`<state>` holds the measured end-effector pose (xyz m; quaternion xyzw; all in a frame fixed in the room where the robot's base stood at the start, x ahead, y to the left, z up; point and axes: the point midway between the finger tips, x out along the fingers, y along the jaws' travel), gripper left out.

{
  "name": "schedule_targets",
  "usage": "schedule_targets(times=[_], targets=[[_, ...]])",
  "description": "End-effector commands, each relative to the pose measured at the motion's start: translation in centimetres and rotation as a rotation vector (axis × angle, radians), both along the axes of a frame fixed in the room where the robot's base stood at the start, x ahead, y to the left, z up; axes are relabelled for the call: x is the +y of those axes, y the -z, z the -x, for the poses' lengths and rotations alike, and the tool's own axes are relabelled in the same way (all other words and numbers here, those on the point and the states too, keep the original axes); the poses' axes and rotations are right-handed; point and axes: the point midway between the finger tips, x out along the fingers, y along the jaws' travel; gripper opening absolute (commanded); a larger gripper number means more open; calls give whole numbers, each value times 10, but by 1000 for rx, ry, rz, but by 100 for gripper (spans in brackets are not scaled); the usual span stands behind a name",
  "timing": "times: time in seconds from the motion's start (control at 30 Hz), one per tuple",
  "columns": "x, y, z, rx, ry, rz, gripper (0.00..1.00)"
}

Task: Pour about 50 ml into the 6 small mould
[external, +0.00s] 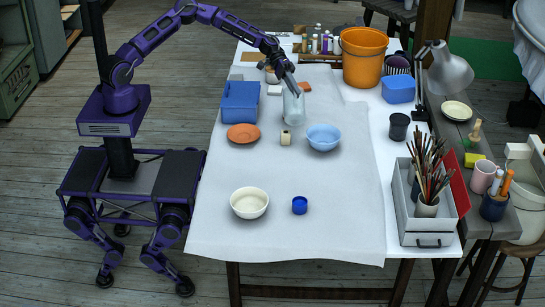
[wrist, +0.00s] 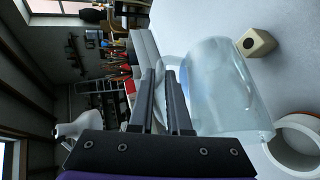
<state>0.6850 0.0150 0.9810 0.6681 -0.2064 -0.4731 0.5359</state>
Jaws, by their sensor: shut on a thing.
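My gripper (external: 289,84) is over the back half of the table, at a clear glass jug (external: 294,107). In the wrist view its two fingers (wrist: 172,98) are close together, shut on what looks like the jug's handle. The jug's pale, see-through body (wrist: 225,88) is right beside them. It looks about upright; I cannot tell its fill level or whether it touches the table. A small cream block (external: 286,138) with a dark hole stands just in front of the jug, perhaps the small mould. It also shows in the wrist view (wrist: 255,43). No number is readable.
A light blue bowl (external: 323,138), an orange dish (external: 243,133) and a blue box (external: 240,101) surround the jug. A cream bowl (external: 249,203) and small blue pot (external: 300,205) stand in front. An orange bucket (external: 363,57) is behind right. The front right cloth is clear.

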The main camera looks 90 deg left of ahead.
Motion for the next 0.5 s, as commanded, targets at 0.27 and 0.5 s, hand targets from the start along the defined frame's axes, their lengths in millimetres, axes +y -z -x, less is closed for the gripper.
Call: schedule_targets(times=[0.27, 0.5], targets=[[3, 0, 0, -3, -1, 27, 0], [5, 0, 0, -5, -1, 49, 0]])
